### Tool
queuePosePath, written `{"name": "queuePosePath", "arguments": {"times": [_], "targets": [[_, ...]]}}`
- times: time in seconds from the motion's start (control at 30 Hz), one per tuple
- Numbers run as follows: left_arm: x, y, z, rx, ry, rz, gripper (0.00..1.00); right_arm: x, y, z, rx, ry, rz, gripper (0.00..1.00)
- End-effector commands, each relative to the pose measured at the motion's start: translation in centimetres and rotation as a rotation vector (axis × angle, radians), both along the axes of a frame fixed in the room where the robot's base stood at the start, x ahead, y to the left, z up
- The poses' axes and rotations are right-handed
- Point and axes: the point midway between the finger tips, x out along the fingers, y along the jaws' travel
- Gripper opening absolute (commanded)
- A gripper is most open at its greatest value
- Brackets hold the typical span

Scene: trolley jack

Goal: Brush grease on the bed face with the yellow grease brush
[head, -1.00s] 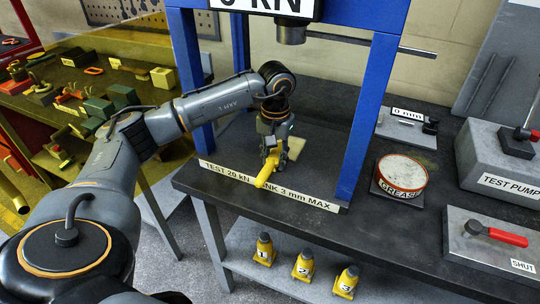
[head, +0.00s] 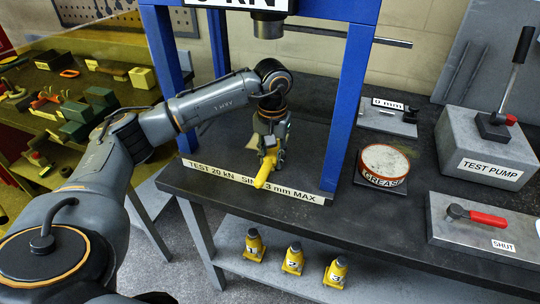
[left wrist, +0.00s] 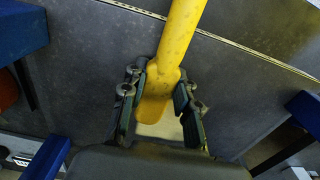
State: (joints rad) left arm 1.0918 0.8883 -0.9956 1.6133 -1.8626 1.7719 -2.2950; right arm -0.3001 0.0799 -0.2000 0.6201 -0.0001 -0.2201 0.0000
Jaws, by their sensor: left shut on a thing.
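The yellow grease brush (head: 265,172) is in my left gripper (head: 269,150), its handle pointing toward the front edge of the bench. In the left wrist view the brush (left wrist: 180,40) lies between the two fingers (left wrist: 160,100), which are shut on it. A pale part, seemingly the bristles, shows below its yellow head there. The dark bed face (head: 308,150) lies between the blue posts of the press, under and around my gripper. I cannot tell whether the bristles touch it. The round grease tin (head: 386,160) stands to the right of the press. My right gripper is not in view.
A blue post (head: 352,100) stands close right of my left gripper, another (head: 167,75) to the left. The press ram (head: 268,25) hangs above. The test pump (head: 485,150) and red-handled valve (head: 488,218) are at right.

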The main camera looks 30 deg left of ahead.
Motion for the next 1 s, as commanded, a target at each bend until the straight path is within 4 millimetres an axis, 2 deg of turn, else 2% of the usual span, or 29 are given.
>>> {"name": "queuePosePath", "arguments": {"times": [0.17,0.73,1.0], "targets": [[0.0,0.0,0.7,0.001,0.001,0.0,0.04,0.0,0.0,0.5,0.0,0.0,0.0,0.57],[0.0,0.0,6.5,0.0,-0.001,0.0,0.04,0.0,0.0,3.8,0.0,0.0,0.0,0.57],[0.0,0.0,7.0,0.001,0.0,0.0,0.04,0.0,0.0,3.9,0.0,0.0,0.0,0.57]]}}
